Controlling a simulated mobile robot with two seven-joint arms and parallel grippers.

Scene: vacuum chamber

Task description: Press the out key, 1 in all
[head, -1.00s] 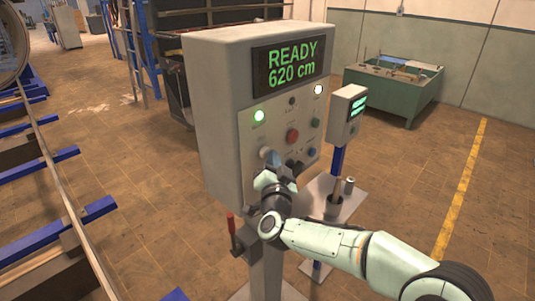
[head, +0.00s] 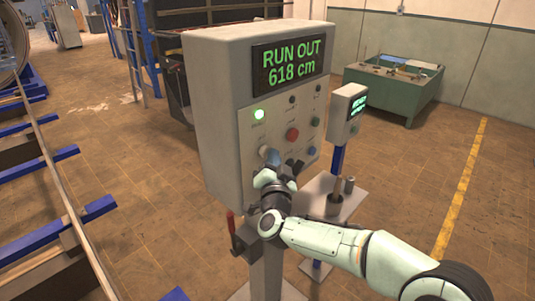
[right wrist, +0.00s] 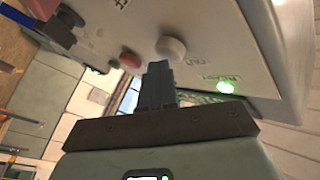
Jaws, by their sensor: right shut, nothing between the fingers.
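The control box (head: 222,120) stands on a post, and its display (head: 291,63) reads "RUN OUT 618 cm". The out key is a pale round button (right wrist: 171,47) with a label beside it in the right wrist view. My right gripper (head: 272,170) is shut and empty. In the right wrist view, its fingertips (right wrist: 158,68) are right at the key's edge and appear to touch it. My left gripper is out of view.
A red button (head: 292,134) sits right of the key, and a green lamp (head: 259,115) is lit above it. A red-handled lever (head: 231,225) is below the box. A small pedestal display (head: 346,112) and a green bench (head: 393,90) stand at right.

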